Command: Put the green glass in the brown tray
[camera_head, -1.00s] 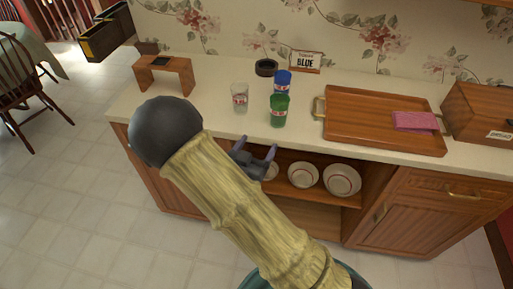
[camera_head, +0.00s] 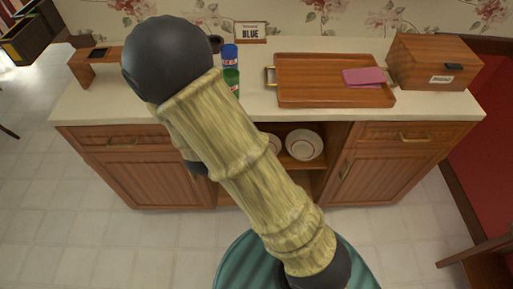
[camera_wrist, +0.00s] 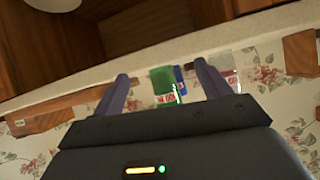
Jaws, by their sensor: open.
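The green glass (camera_head: 231,82) stands on the counter in front of the blue glass (camera_head: 229,55), partly hidden by my arm in the head view. In the wrist view, which looks upside down, the green glass (camera_wrist: 166,85) shows between my fingers, beyond their tips. The clear glass (camera_wrist: 222,62) stands beside it in the wrist view and is hidden in the head view. The brown tray (camera_head: 300,97) lies on the counter right of the glasses. My gripper (camera_wrist: 163,82) is open and empty; in the head view it is mostly hidden behind my arm.
A pink cloth (camera_head: 364,77) lies in the tray's right part. A wooden box (camera_head: 430,62) stands right of the tray. A small wooden stand (camera_head: 92,60) is at the left. Plates (camera_head: 304,145) sit on the shelf below the counter (camera_head: 420,107).

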